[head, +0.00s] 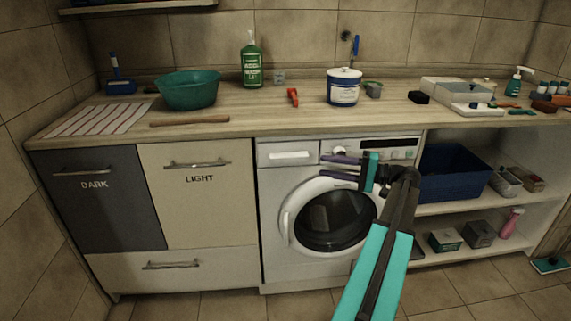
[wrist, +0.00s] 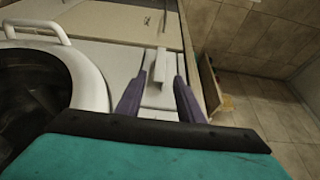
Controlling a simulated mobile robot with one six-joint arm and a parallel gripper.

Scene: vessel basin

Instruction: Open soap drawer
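The white washing machine (head: 273,220) stands under the worktop with its round door shut. Its soap drawer (head: 288,153) is at the top left of the front, with a pale bar handle, and looks flush and shut. My gripper (head: 322,166) is in front of the machine's upper front, just right of the drawer. Its two purple fingers are apart with nothing between them. In the wrist view the white drawer handle (wrist: 157,68) lies ahead, in line with the gap between the fingertips (wrist: 162,74). I cannot tell the exact distance between tips and handle.
The round door (head: 335,218) is below the gripper. Left of the machine are the DARK (head: 95,200) and LIGHT (head: 197,195) laundry fronts with bar handles. The wooden worktop (head: 225,108) overhangs above. Open shelves with a blue bin (head: 455,172) are at the right.

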